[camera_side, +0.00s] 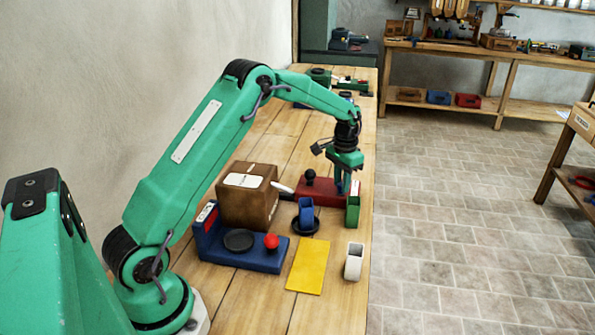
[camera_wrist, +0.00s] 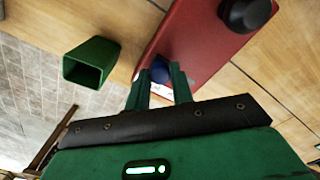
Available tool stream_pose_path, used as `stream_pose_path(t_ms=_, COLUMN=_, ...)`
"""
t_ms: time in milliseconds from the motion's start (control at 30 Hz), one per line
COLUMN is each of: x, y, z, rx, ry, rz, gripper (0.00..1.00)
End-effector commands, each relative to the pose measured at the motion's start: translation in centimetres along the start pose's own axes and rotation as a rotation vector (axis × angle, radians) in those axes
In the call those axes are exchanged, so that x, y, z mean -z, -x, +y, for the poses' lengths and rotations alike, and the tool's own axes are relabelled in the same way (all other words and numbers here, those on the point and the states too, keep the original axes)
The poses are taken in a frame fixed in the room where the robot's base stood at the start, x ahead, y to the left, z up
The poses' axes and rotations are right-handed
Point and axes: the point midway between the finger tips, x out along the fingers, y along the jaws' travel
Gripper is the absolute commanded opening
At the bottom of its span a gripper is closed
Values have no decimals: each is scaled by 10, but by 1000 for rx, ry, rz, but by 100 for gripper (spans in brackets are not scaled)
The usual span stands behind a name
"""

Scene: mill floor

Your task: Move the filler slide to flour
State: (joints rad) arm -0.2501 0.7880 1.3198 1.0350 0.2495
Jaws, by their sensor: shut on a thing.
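The filler is a red block (camera_side: 322,190) with a black knob (camera_side: 310,176) on top, on the bench beyond the blue cup. In the wrist view the red block (camera_wrist: 205,45) runs across the upper middle, with the black knob (camera_wrist: 245,12) at the right. A small blue slide knob (camera_wrist: 160,69) sits at the block's near end. My gripper (camera_side: 347,188) points down at the block's right end. In the wrist view my gripper (camera_wrist: 159,80) has its fingers shut on the blue knob. A white label behind the fingers is mostly hidden, so its words cannot be read.
A green square cup (camera_side: 353,212) stands close beside my gripper. A blue cup (camera_side: 306,208), white cup (camera_side: 354,264), yellow mat (camera_side: 308,267), brown box (camera_side: 235,208) and blue scale (camera_side: 262,257) with a red knob are nearer. The bench's right edge is close.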

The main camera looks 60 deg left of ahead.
Motion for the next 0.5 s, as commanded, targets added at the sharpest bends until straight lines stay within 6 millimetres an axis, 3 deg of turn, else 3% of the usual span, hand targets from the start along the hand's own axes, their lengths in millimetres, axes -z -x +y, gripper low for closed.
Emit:
stream_pose_path(t_ms=400, x=-6, y=1, z=8, rx=-1, ry=-5, rz=-6, gripper=0)
stream_pose_path(t_ms=433, x=-6, y=1, z=8, rx=-1, ry=-5, rz=-6, gripper=25)
stream_pose_path(t_ms=500, x=-5, y=1, z=8, rx=-1, ry=-5, rz=-4, gripper=39)
